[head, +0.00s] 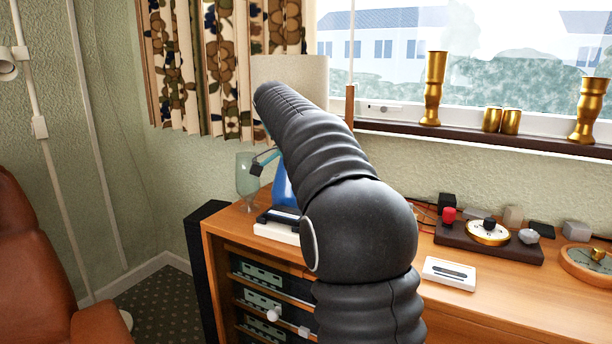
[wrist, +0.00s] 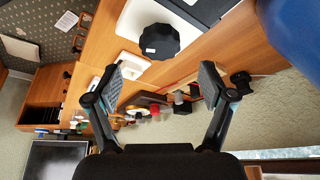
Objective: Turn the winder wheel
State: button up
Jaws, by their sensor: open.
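A round gold-rimmed wheel with a pale face and a black knob (head: 487,232) sits on a dark board (head: 462,242) on the wooden cabinet, right of my arm; it looks like the winder wheel. A red knob (head: 448,214) stands beside it. In the wrist view the board's small parts, with a red one (wrist: 155,109), show far off between the fingers. My gripper (wrist: 168,76) is open, with nothing between its fingertips. In the head view my arm hides most of the gripper; a bit shows near the glass. Nothing touches the wheel.
A black faceted knob (wrist: 160,41) on a white base is near my gripper. A glass goblet (head: 246,177) and blue object (head: 283,188) stand at the cabinet's left end. A white cassette-like box (head: 448,274) lies before the board. Gold vases (head: 433,90) line the sill.

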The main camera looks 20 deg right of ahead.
jog(key=v, duration=0.6)
jog(key=shift+a, duration=0.1)
dwell(0.6)
jog(key=s+a+f+n+t+y, duration=0.1)
jog(key=s+a+f+n+t, duration=0.15)
jog(key=s+n, duration=0.45)
jog(key=s+a+f+n+t+y, duration=0.1)
jog(key=s+a+f+n+t, duration=0.25)
jog(key=s, duration=0.55)
jog(key=s+a+f+n+y, duration=0.1)
jog(key=s+a+f+n, duration=0.1)
jog(key=s+f+n, duration=0.3)
jog(key=s+a+f+n+y, duration=0.1)
jog(key=s+a+f+n, duration=0.2)
jog(key=s+f+n, duration=0.2)
jog(key=s+f, duration=0.3)
jog(key=f, duration=0.1)
jog(key=shift+s+a+f+t, duration=0.25)
jog(key=shift+f+t, duration=0.05)
jog(key=shift+f, duration=0.1)
